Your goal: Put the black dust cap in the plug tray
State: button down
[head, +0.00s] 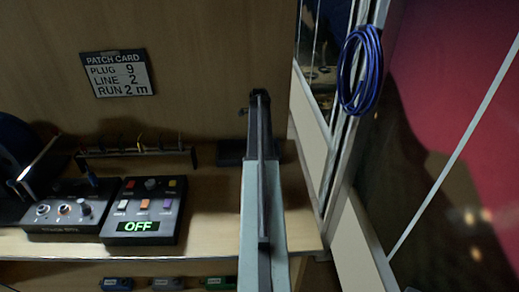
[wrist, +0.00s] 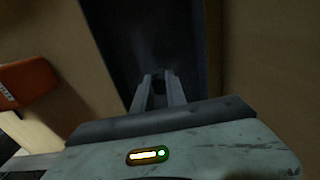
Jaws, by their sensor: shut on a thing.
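My gripper (wrist: 159,78) shows in the wrist view with its two grey fingers close together. It is shut on a small dark piece, the black dust cap (wrist: 159,88), which is mostly hidden between the fingers. Ahead of the fingertips is a dark, flat surface with raised edges, which looks like the plug tray (wrist: 140,30). I cannot tell whether the cap touches it. In the head view the dark tray (head: 231,152) lies at the back of the bench, partly hidden by my arm. The cap cannot be made out there.
A control box reading OFF (head: 140,212) and a second knob box (head: 68,212) stand left of my arm. A rack with several plugs (head: 135,151) is behind them. A blue cable coil (head: 361,70) hangs at right. An orange object (wrist: 28,82) is left in the wrist view.

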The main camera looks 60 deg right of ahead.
notch_tip(320, 180, down, 2)
jog(key=shift+r, duration=0.3)
jog(key=shift+f, duration=0.25)
jog(key=c, duration=1.3)
grip_release()
jog(key=shift+c, duration=0.2)
jog(key=shift+r, duration=0.1)
notch_tip(320, 180, up, 12)
jog(key=p, duration=1.2)
jog(key=shift+r, duration=0.15)
